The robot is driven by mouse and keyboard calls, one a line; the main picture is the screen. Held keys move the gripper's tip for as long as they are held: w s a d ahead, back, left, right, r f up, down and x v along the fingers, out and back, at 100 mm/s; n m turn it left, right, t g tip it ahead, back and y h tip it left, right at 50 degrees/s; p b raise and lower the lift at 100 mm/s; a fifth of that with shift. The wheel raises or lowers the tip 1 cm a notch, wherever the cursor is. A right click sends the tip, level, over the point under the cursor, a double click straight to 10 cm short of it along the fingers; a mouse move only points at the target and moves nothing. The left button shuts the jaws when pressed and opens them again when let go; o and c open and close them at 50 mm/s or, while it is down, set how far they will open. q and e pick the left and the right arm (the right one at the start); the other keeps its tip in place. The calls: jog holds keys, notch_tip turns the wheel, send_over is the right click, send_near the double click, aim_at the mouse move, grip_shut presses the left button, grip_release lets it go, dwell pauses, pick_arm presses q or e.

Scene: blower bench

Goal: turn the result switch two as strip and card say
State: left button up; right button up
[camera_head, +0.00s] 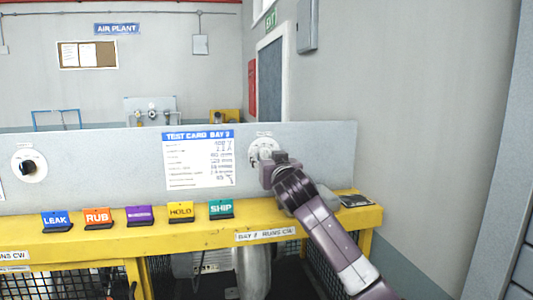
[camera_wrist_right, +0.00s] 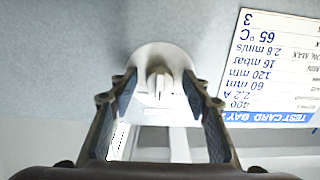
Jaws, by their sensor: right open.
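A round white switch (camera_head: 263,147) sits on the grey panel, right of the test card, partly hidden by my right gripper (camera_head: 268,166). In the right wrist view the switch's pale knob (camera_wrist_right: 159,82) lies between the two spread fingertips of my right gripper (camera_wrist_right: 160,78). The gripper is open, and I cannot tell whether a finger touches the knob. My left gripper is out of view.
Coloured tags stand along the yellow bench rail (camera_head: 130,238): LEAK (camera_head: 57,220), RUB (camera_head: 98,216), a purple one (camera_head: 139,215), HOLD (camera_head: 180,212) and SHIP (camera_head: 221,209). Another dial with a black knob (camera_head: 29,168) is at the left. A dark flat item (camera_head: 356,200) lies at the rail's right end.

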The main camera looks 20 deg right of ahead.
jog(key=shift+r, duration=0.15)
jog(key=shift+c, duration=2.2)
jog(key=c, duration=0.7)
jog(key=shift+n, duration=0.4)
jog(key=n, duration=0.5)
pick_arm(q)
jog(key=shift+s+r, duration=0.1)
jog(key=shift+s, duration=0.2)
pick_arm(e)
jog(key=shift+n, duration=1.5)
